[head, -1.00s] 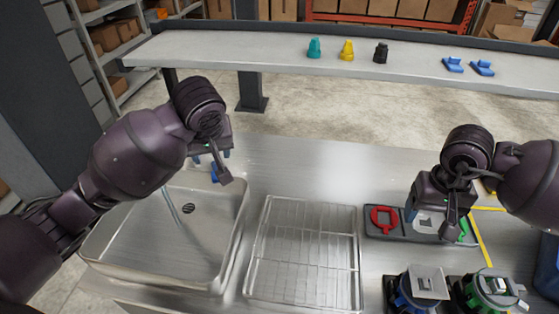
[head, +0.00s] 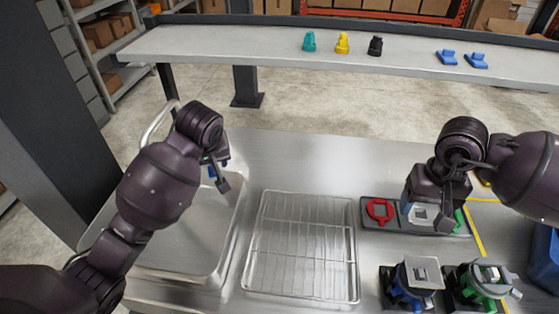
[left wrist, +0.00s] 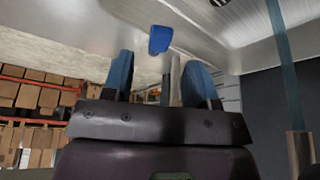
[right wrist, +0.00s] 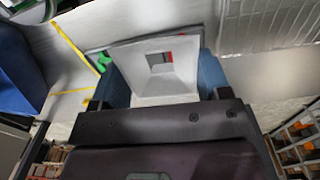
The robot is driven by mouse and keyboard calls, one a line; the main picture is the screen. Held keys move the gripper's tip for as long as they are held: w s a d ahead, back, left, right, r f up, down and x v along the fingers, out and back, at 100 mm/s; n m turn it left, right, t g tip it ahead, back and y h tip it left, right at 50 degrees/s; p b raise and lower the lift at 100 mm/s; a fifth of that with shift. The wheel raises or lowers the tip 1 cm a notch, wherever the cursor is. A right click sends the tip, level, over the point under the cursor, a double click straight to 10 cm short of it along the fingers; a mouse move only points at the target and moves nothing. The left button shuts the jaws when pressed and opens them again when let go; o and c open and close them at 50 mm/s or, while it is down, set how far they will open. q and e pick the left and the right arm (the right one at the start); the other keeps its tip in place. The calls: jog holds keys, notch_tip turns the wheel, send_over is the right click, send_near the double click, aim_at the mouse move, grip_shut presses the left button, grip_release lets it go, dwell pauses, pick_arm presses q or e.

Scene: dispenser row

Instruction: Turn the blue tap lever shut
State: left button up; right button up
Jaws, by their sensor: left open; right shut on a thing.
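The blue tap lever (left wrist: 160,40) shows in the left wrist view just beyond my left fingertips, between their lines. My left gripper (left wrist: 158,72) is open, and I see no contact with the lever. In the head view my left gripper (head: 216,168) is over the sink's back right corner, mostly hiding the lever. The curved metal tap (head: 158,120) rises behind my left arm. A bluish water stream (left wrist: 278,50) shows in the left wrist view. My right gripper (right wrist: 158,85) is shut on a pale grey piece with a square hole (right wrist: 182,56), at the dark tray.
The metal sink (head: 232,232) lies under my left arm, with a wire rack (head: 302,245) to its right. The dark tray (head: 372,222) holds a red ring (head: 380,210). Two dispensers, blue (head: 402,296) and green (head: 466,284), stand at the front right.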

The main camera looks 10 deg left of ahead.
aim_at(213, 172)
pick_arm(q)
jog(key=shift+x, duration=2.25)
jog(key=shift+r, duration=0.1)
grip_shut()
